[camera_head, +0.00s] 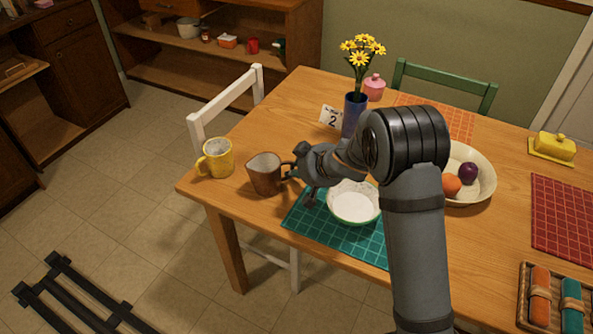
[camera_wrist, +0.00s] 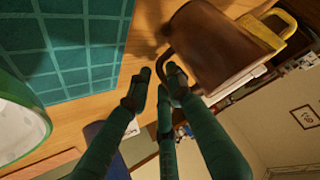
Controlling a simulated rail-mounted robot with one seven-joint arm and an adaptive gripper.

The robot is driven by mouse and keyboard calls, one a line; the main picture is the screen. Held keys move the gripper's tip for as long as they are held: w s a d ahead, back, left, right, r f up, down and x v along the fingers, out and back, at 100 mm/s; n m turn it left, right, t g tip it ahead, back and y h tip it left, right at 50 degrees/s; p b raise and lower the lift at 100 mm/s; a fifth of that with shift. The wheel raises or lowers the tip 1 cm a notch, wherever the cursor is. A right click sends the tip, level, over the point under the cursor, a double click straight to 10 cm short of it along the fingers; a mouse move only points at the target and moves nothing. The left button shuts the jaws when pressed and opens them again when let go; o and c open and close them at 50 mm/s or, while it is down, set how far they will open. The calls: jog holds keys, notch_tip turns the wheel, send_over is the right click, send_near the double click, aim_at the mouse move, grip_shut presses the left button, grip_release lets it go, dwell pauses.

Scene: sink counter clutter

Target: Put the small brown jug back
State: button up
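The small brown jug (camera_head: 264,176) stands near the table's front left edge, its handle towards the right. In the wrist view the jug (camera_wrist: 208,45) is at the upper right, close to the fingers. My gripper (camera_head: 294,172) is just right of the jug, at its handle. In the wrist view my gripper (camera_wrist: 160,73) has its fingertips apart, with a narrow gap at the handle's outer curve. The right finger overlaps the handle's lower part. I cannot tell whether the fingers touch it.
A yellow mug (camera_head: 216,159) stands left of the jug. A bowl of white contents (camera_head: 353,218) is on a teal mat (camera_head: 302,221) to the right, partly under my arm. A fruit bowl (camera_head: 484,178) is further right.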

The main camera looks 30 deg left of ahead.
jog(key=shift+o, duration=1.4)
jog(key=shift+r, duration=0.1)
jog(key=shift+s+d+r, duration=0.1)
jog(key=shift+d+r, duration=0.1)
jog(key=shift+r, duration=0.05)
jog(key=p+v, duration=0.3)
jog(key=v, duration=0.8)
jog(key=shift+d, duration=0.15)
jog(key=b+x, duration=0.3)
jog(key=x, duration=0.9)
jog(key=shift+s, duration=0.1)
jog(key=shift+r+p, duration=0.45)
jog(key=shift+r, duration=0.55)
